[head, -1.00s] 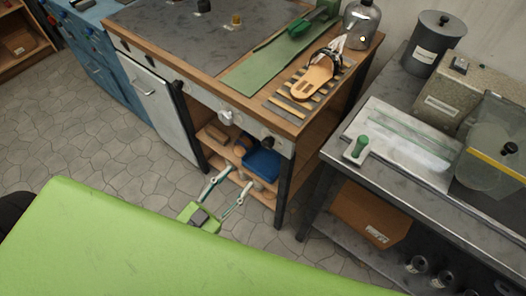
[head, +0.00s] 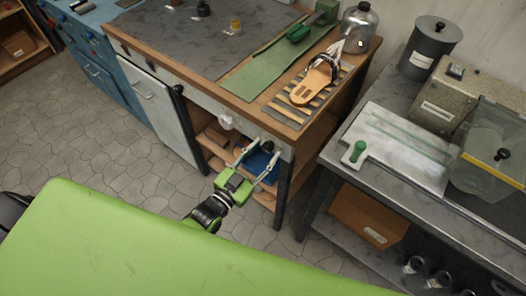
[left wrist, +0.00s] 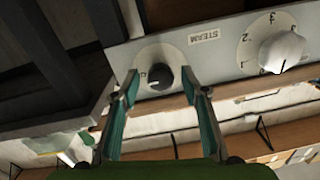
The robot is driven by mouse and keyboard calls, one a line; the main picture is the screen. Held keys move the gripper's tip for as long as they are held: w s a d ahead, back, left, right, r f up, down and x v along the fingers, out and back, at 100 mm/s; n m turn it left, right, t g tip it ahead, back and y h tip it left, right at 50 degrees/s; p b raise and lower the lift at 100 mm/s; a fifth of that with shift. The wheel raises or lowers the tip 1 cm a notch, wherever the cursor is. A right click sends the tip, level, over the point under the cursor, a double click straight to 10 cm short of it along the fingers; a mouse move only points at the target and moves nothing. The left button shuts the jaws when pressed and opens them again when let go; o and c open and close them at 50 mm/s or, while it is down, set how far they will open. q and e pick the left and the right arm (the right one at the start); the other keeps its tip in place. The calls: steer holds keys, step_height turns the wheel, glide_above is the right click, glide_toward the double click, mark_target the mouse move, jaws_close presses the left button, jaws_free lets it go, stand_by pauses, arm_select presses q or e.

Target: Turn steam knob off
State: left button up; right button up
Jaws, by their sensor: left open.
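The steam knob (left wrist: 157,77) is a black dial on a pale ring in the left wrist view, to the lower left of a STEAM label (left wrist: 204,36). In the head view the black knob (head: 267,146) is on the bench's front panel. My left gripper (head: 259,157) is open in front of the panel, its two fingers pointing at it. In the left wrist view the gripper's fingertips (left wrist: 159,80) stand on either side of the knob, apart from each other. I cannot tell whether they touch it. My right gripper is not in view.
A white knob (head: 227,122) with a numbered dial sits on the same panel; it also shows in the wrist view (left wrist: 281,50). A sandal (head: 315,83) lies on the slatted rack above. A blue bin (head: 259,166) sits on the shelf below. A metal table (head: 342,163) stands to the right.

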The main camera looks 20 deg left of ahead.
arm_select(q)
steer(key=c, duration=1.1)
